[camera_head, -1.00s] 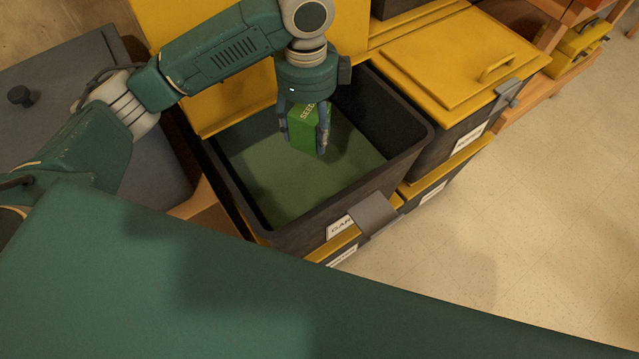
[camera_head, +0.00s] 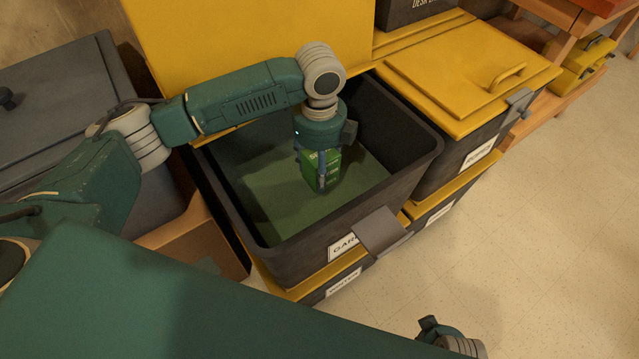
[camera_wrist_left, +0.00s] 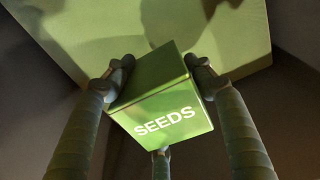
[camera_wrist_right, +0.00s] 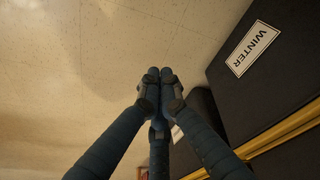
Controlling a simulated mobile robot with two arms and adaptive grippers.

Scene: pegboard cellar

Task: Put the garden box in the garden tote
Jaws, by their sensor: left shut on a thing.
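The garden box is a green box marked SEEDS (camera_head: 322,172). It fills the middle of the left wrist view (camera_wrist_left: 165,105). My left gripper (camera_head: 320,168) points down inside the garden tote and is shut on the box, fingers on its sides. The garden tote (camera_head: 413,165) is a dark open bin with a green bottom; its label, partly hidden by a latch, reads GAR. Whether the box touches the bottom I cannot tell. My right gripper (camera_wrist_right: 160,82) is shut and empty, with its fingertips together, outside the totes.
The tote's yellow lid (camera_head: 225,45) stands raised behind it. A yellow-lidded tote (camera_head: 470,65) stands to the right. A tote labelled WINTER (camera_wrist_right: 265,75) is beside my right gripper. A grey bin (camera_head: 60,95) is at left. The floor (camera_head: 540,220) at right is clear.

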